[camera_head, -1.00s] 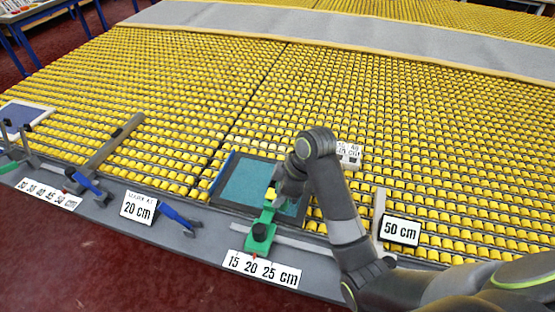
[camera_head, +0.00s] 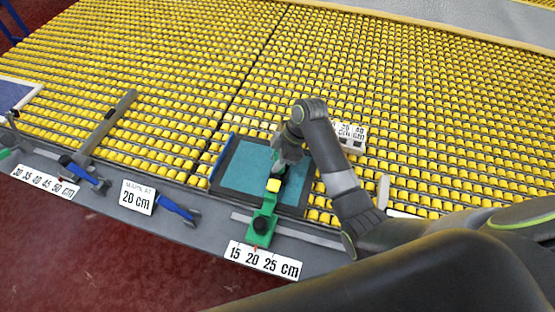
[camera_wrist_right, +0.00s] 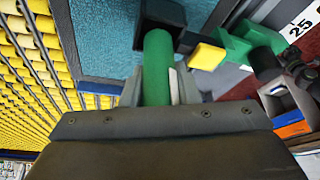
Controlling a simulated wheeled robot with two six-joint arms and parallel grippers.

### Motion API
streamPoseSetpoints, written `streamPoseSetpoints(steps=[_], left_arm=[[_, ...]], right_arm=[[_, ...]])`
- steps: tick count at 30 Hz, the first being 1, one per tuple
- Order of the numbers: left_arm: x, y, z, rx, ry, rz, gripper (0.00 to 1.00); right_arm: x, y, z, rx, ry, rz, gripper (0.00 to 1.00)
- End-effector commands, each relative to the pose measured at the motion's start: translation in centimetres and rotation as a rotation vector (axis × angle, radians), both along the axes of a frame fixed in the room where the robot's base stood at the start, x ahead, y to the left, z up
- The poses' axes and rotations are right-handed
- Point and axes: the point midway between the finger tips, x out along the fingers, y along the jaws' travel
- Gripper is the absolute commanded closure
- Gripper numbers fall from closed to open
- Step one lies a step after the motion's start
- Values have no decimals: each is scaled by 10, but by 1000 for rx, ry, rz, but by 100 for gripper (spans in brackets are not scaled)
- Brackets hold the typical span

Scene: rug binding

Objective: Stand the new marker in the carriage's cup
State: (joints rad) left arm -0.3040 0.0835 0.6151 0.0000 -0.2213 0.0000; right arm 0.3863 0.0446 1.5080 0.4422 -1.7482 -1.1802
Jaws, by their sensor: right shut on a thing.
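My right gripper (camera_head: 284,165) is at the far end of the green carriage (camera_head: 262,222), over the teal rug piece (camera_head: 238,168). In the right wrist view it is shut on a green marker (camera_wrist_right: 158,65). The marker's far end meets a black cup-like part (camera_wrist_right: 160,22), joined to the carriage beside a yellow block (camera_wrist_right: 207,56). I cannot tell whether the marker's end is inside this part or only in line with it. The yellow block also shows in the head view (camera_head: 273,185). My left gripper is not in view.
A "15 20 25 cm" sign (camera_head: 263,260) stands in front of the carriage. A "20 cm" sign (camera_head: 137,198) and a blue-handled tool (camera_head: 176,209) lie to the left. Rows of yellow rollers (camera_head: 180,80) fill the table behind. A white label block (camera_head: 350,135) is beside my right arm.

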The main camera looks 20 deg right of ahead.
Motion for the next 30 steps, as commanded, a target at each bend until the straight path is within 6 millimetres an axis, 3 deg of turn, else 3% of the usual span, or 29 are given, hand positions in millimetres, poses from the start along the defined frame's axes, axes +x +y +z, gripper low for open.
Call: streamPoseSetpoints(steps=[5,26,27,30], left_arm=[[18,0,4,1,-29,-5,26],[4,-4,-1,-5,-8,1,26],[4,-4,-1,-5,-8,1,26],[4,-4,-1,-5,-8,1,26]], right_arm=[[0,0,-13,0,-1,1,96],[0,0,-25,0,-1,0,96],[0,0,-25,0,-1,-1,71],[0,0,-25,0,-1,-1,63]])
